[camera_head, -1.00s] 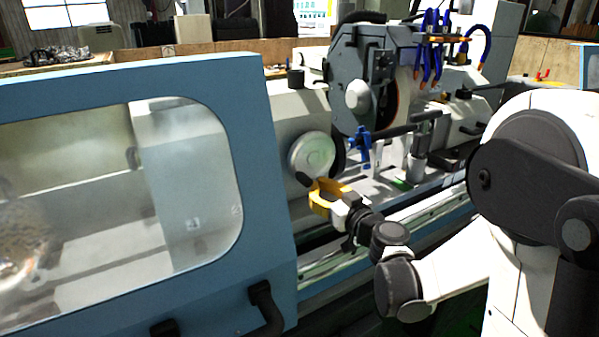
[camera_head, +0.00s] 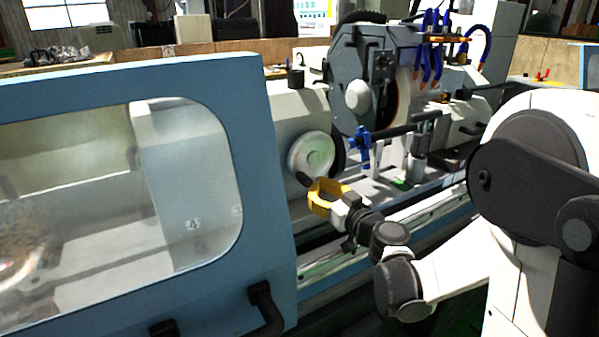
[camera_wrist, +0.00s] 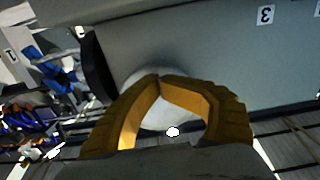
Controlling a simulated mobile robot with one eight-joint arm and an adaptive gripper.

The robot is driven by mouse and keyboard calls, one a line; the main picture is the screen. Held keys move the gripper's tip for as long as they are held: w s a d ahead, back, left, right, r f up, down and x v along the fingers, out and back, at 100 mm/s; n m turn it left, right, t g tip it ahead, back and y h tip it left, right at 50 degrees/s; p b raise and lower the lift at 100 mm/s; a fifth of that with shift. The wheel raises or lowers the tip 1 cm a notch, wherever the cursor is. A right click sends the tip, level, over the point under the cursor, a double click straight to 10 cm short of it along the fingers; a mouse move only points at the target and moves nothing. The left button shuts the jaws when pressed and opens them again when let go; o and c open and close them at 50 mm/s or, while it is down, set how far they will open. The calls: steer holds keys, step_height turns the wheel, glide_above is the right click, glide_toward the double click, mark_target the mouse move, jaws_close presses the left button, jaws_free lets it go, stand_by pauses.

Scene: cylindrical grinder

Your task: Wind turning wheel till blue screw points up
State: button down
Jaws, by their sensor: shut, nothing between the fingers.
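The turning wheel (camera_head: 311,155) is a pale round disc on the front of the grinder, with a dark handle (camera_head: 304,180) at its lower left. My gripper (camera_head: 320,188), with yellow fingers, is at the wheel's lower edge, close to the handle; whether they touch cannot be told. In the wrist view the gripper (camera_wrist: 160,78) is shut with its tips together and nothing between them, and the pale wheel (camera_wrist: 150,72) is partly hidden behind it. A blue screw (camera_head: 364,146) stands to the right of the wheel; blue parts also show in the wrist view (camera_wrist: 45,68).
The blue machine door (camera_head: 258,150) with a window stands left of the wheel. The grey grinding head (camera_head: 362,75) is above and behind it. Blue hoses (camera_head: 430,45) hang at upper right. A rail bed (camera_head: 335,268) runs below my arm.

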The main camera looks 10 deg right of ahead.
steer(key=a+v, duration=0.1)
steer(key=v, duration=0.8)
steer(key=shift+s+a+r, duration=0.2)
steer(key=shift+r, duration=0.1)
stand_by(0.4)
steer(key=s+a+f+g, duration=0.1)
steer(key=s+a+g, duration=0.1)
steer(key=s+a+f+g, duration=0.1)
steer(key=s+a+g, duration=0.1)
steer(key=a, duration=0.1)
steer(key=s+a+f+g, duration=0.1)
steer(key=s+a+g, duration=0.1)
steer(key=s, duration=0.1)
steer(key=shift+s+a+f, duration=0.1)
steer(key=shift+a+f, duration=0.15)
steer(key=shift+a, duration=0.05)
steer(key=s+d+f+m+g+h, duration=0.1)
steer(key=s+d+g+h, duration=0.1)
steer(key=s, duration=0.4)
steer(key=s+d+f+m+g+h, duration=0.2)
steer(key=s+d+h, duration=0.1)
steer(key=s, duration=0.4)
steer(key=shift+d+m+h, duration=0.3)
steer(key=shift+d, duration=0.2)
